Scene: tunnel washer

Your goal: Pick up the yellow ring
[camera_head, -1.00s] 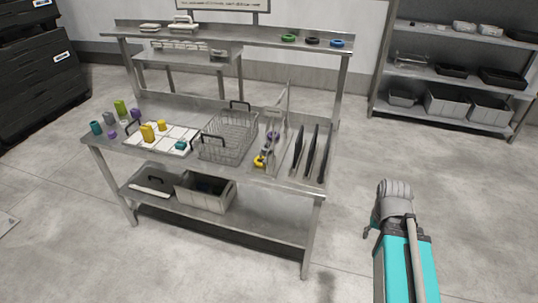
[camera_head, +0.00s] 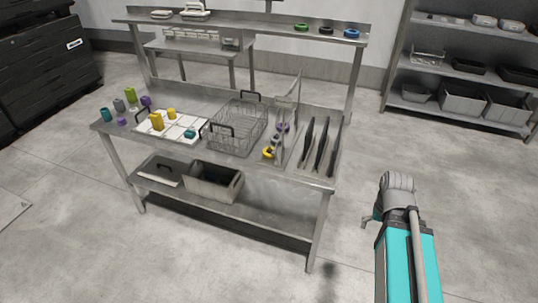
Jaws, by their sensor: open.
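The yellow ring (camera_head: 268,153) is on the steel table, right of the wire basket and left of the dark upright plates. It is small, and I cannot tell whether it lies flat or leans on something. A purple ring (camera_head: 283,127) is just behind it. My gripper (camera_head: 368,221) shows only in part at the lower right, beside my arm, over the floor. It is open, well away from the ring and to the right of the table, with nothing seen in it.
The wire basket (camera_head: 237,128) and a white tray (camera_head: 171,137) with coloured pieces share the steel table (camera_head: 214,158). Dark upright plates (camera_head: 320,146) stand at its right end. An upper shelf (camera_head: 265,31) holds several rings. The floor in front is clear.

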